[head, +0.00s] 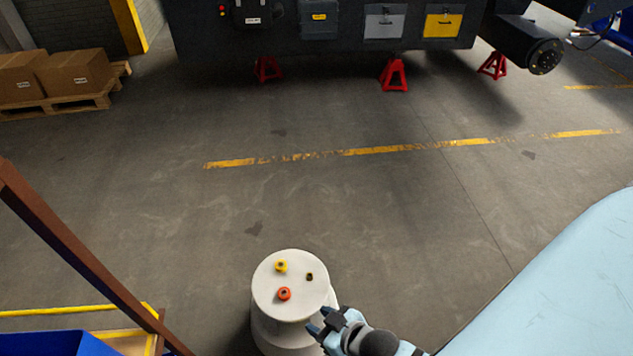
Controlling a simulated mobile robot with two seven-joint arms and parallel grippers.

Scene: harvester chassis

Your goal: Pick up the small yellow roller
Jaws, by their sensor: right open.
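A yellow roller (281,266) sits at the upper left of the round white top of a drum-like stand (270,306). A smaller dark piece with a yellowish edge (309,277) sits to its right, and I cannot tell its exact shape. An orange-red roller (284,294) sits nearer to me on the same top. My right gripper (319,321) is open and empty at the lower right rim of the stand, apart from all of the pieces. My left gripper is not in view.
A dark machine chassis (350,22) stands on red jack stands (394,74) at the back. Cartons (72,72) lie on a pallet at the left. A brown post (70,245) and a blue bin (55,343) are at the lower left. The floor between is clear.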

